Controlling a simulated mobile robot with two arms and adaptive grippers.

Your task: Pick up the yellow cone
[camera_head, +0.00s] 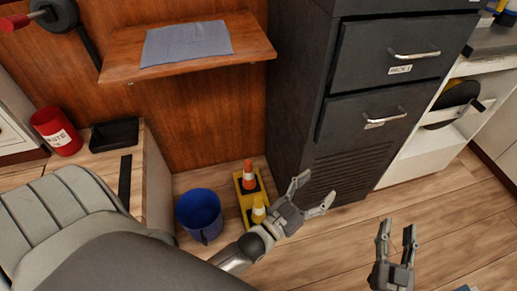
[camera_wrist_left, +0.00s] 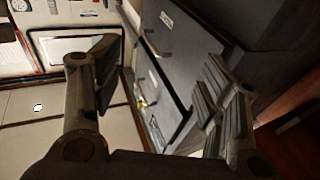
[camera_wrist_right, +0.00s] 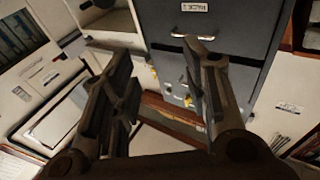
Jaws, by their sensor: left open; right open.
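The yellow cone (camera_head: 258,209) stands on the front part of a yellow tray (camera_head: 241,191) on the floor, in the head view. An orange cone (camera_head: 249,175) with a white band stands behind it on the same tray. My left gripper (camera_head: 316,190) is open and empty, to the right of the yellow cone and in front of the dark cabinet. Its wrist partly overlaps the front of the tray. My right gripper (camera_head: 397,230) is open and empty, further right above the floor. Neither wrist view clearly shows the cone.
A blue bucket (camera_head: 200,213) stands just left of the tray. A dark drawer cabinet (camera_head: 292,100) rises behind and right of the tray. A wooden shelf (camera_head: 255,45) with a grey cloth (camera_head: 187,43) hangs above. A red can (camera_head: 56,131) and black bin (camera_head: 114,134) are at left.

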